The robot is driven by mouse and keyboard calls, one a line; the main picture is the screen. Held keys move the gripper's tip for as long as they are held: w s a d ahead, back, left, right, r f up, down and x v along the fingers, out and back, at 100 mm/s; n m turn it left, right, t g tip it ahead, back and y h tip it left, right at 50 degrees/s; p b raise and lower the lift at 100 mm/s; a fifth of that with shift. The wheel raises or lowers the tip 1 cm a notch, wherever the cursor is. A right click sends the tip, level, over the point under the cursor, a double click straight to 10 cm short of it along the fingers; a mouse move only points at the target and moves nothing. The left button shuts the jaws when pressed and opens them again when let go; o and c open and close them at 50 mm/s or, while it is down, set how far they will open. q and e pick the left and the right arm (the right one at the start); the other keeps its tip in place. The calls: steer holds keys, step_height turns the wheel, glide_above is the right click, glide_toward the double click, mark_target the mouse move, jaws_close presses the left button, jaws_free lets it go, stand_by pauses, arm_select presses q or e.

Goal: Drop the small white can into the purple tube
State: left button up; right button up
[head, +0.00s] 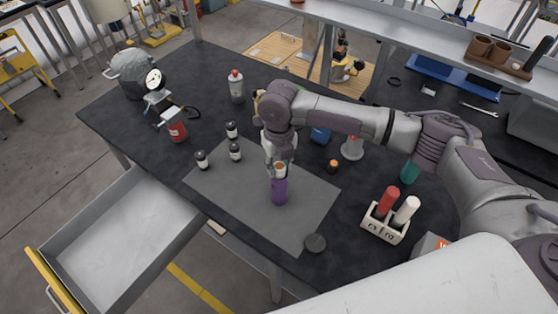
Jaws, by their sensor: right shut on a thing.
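The purple tube (279,191) stands upright on the grey mat near the middle of the table. My right gripper (280,170) points down directly over the tube's top end. It is shut on a small white can (280,174) with an orange-brown top, mostly hidden between the fingers. The can is at or just above the tube's mouth. I cannot tell whether it touches the rim or is partly inside. My left gripper is not in view.
A white holder (384,224) with red and white cylinders stands right. A small orange-topped jar (332,166) is behind. An open drawer (120,235) juts out front left.

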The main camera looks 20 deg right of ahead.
steer(key=shift+f, duration=0.25)
steer(key=o, duration=1)
